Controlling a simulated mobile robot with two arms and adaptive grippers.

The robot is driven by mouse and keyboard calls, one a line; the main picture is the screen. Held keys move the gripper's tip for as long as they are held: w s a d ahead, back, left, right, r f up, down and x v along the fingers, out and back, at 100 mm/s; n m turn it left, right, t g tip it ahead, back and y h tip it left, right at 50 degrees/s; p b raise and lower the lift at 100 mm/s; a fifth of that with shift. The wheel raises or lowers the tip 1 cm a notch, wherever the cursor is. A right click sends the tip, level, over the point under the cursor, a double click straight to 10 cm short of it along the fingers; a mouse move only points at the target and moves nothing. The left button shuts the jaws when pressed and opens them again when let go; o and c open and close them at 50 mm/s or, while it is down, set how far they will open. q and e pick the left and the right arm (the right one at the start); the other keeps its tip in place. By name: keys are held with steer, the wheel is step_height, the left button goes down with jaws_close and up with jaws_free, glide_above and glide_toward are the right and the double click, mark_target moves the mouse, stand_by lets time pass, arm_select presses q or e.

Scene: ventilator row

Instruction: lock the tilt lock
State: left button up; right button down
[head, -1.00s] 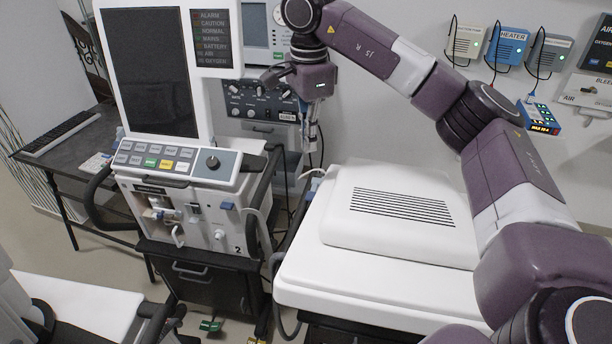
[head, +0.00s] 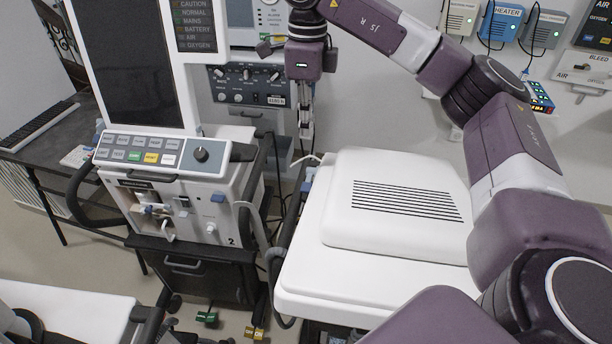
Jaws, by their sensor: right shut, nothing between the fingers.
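No part is marked as the tilt lock, and I cannot tell which one it is. The ventilator (head: 205,215), numbered 2, stands left of centre with a tall dark screen (head: 122,62) and a button panel with a round knob (head: 201,154). A dark part (head: 243,152) sits right of the panel. Green (head: 207,318) and yellow (head: 255,332) pedals show at its foot. My right gripper (head: 306,135) is shut and empty, pointing down behind and right of the ventilator, in front of the grey knob unit (head: 247,86). My left gripper is out of view.
A white slatted cover (head: 405,205) on a white-topped unit fills the centre right, below my right arm. A dark desk with a keyboard (head: 38,125) is at the left. A white surface (head: 65,312) is at the lower left. Wall boxes and cables hang at upper right.

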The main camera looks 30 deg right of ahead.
mark_target(306, 186)
step_height(306, 186, down, 13)
steer(key=p, duration=0.5)
steer(key=shift+s+a+r, duration=0.1)
steer(key=shift+s+r, duration=0.05)
steer(key=shift+r, duration=0.05)
steer(key=shift+f+p, duration=0.35)
steer(key=shift+f, duration=0.3)
steer(key=shift+f, duration=0.1)
